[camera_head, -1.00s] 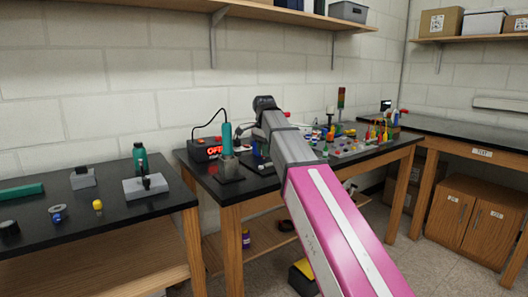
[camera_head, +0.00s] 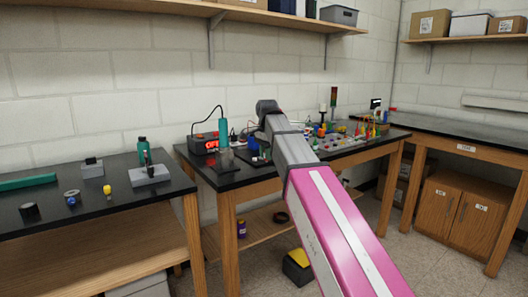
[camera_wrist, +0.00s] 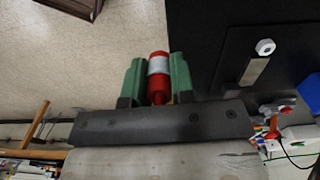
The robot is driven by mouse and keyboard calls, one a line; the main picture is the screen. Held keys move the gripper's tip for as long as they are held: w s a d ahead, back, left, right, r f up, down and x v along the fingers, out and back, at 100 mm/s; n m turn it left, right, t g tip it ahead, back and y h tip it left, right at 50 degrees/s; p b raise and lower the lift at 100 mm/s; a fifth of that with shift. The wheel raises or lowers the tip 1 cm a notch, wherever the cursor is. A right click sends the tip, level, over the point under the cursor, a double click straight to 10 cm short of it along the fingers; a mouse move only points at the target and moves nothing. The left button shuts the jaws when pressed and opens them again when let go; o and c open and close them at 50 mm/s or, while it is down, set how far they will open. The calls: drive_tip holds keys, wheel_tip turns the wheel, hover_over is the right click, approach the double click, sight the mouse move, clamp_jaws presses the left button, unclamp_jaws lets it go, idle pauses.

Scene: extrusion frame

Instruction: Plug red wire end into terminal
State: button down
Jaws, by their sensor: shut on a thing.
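In the wrist view, my gripper (camera_wrist: 156,62) has two green fingers shut on a red cylindrical piece (camera_wrist: 158,88) with a white band. It looks like the red wire end, but no wire shows clearly. The held piece is over the pale floor, left of a dark tabletop edge in that picture. In the head view my arm reaches over the middle bench, and its far end hides the gripper and the held piece. I cannot make out which item is the terminal.
The middle bench (camera_head: 228,180) carries a black unit with a red display (camera_head: 206,145), a green upright cylinder (camera_head: 224,132) and, to the right, many small coloured parts. The left bench (camera_head: 110,205) holds several small items. In the wrist view, a dark plate (camera_wrist: 228,75) lies right of the gripper.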

drive_tip(key=d+f+n, duration=1)
drive_tip(key=d+f, duration=0.8)
drive_tip(key=f, duration=0.3)
drive_tip(key=shift+s+f+n, duration=0.15)
drive_tip(key=shift+s+n, duration=0.05)
drive_tip(key=shift+n, duration=0.1)
